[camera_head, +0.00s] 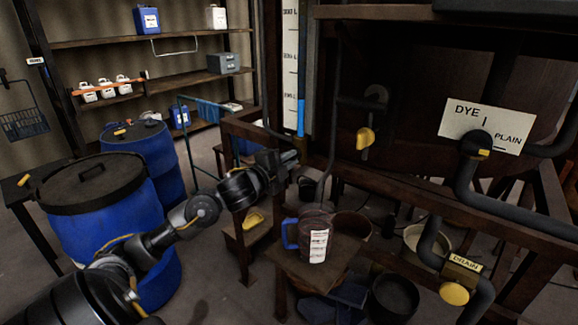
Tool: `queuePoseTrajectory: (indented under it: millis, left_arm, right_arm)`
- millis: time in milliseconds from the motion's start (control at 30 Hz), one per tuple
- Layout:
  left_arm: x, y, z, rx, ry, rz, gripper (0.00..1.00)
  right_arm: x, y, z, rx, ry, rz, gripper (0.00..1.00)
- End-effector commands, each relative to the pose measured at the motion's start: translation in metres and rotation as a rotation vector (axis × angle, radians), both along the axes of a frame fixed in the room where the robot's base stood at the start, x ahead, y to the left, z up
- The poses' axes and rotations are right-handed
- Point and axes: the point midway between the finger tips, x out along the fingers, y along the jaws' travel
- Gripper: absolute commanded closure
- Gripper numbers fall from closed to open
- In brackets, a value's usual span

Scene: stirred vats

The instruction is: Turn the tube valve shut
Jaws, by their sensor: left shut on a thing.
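The upright sight tube (301,118) stands at the upper middle, with blue liquid in it, beside a white scale board (290,65). My left gripper (291,159) is at the foot of this tube, shut on what seems to be the tube valve. The jaws and dark surroundings hide the valve, so its handle angle cannot be told. My right gripper is out of view.
A yellow-handled valve (365,138) is right of the tube. A DYE/PLAIN sign (488,127) and a DRAIN valve (455,293) are farther right. A jug (314,238) stands on a small stand below my gripper. Blue drums (110,235) stand at left.

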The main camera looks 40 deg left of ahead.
Motion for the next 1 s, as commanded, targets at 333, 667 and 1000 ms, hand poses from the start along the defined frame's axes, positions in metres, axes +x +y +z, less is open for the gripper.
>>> queuePoseTrajectory:
  millis: [333, 667, 1000]
  left_arm:
    - [0.000, 0.000, -0.004, 0.172, 0.006, 0.000, 1.00]
    - [0.000, -0.001, -0.003, 0.216, 0.006, -0.001, 1.00]
    - [0.000, 0.000, -0.003, 0.217, 0.007, 0.000, 0.84]
  right_arm:
    - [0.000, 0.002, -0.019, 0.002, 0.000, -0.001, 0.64]
    - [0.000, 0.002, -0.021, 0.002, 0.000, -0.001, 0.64]
    - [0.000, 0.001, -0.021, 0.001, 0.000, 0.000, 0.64]
